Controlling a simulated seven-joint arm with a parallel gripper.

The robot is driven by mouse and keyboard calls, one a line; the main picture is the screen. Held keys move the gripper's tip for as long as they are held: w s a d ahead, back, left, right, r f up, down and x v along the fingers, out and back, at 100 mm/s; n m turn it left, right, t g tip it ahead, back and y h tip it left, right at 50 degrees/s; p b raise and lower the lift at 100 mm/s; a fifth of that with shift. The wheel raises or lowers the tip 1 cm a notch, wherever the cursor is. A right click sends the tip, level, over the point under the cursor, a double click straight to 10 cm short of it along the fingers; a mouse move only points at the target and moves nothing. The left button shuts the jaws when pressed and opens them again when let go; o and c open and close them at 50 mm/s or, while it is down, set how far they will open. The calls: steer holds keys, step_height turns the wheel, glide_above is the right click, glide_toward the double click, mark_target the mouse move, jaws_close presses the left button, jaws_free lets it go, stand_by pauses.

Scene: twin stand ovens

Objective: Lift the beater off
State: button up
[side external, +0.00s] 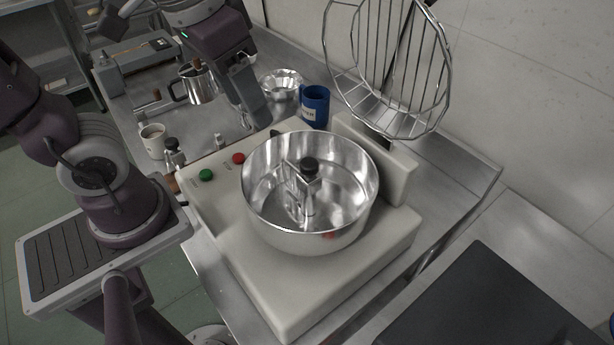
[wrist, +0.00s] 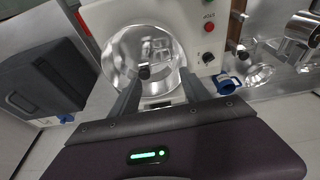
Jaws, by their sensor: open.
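The beater (side external: 303,185) stands in the middle of a shiny steel bowl (side external: 262,225) on a cream mixer base (side external: 285,285). It has a black knob (side external: 309,166) on top. In the wrist view the beater's black knob (wrist: 144,71) shows inside the bowl (wrist: 117,62), ahead of the fingers. My gripper (side external: 258,118) is above and behind the mixer's left rear side, apart from the beater. In the wrist view my gripper (wrist: 158,78) is open, with nothing held between its fingers.
A wire guard (side external: 352,60) is raised over the bowl's far right. A blue mug (side external: 315,106), a steel dish (side external: 282,82), a steel pot (side external: 199,84) and a white mug (side external: 153,140) stand on the counter behind. Green (side external: 206,175) and red (side external: 239,158) buttons are on the base.

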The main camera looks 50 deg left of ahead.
mark_target(309, 163)
steer(key=w+d+f+g, duration=0.1)
steer(key=w+f, duration=0.1)
steer(key=w+d+f+g, duration=0.1)
steer(key=w+d+f, duration=0.1)
steer(key=w+d+f+g, duration=0.1)
steer(key=w+d+f, duration=0.1)
steer(key=w, duration=0.1)
steer(key=shift+d+f, duration=0.1)
step_height(309, 163, down, 7)
jaws_close()
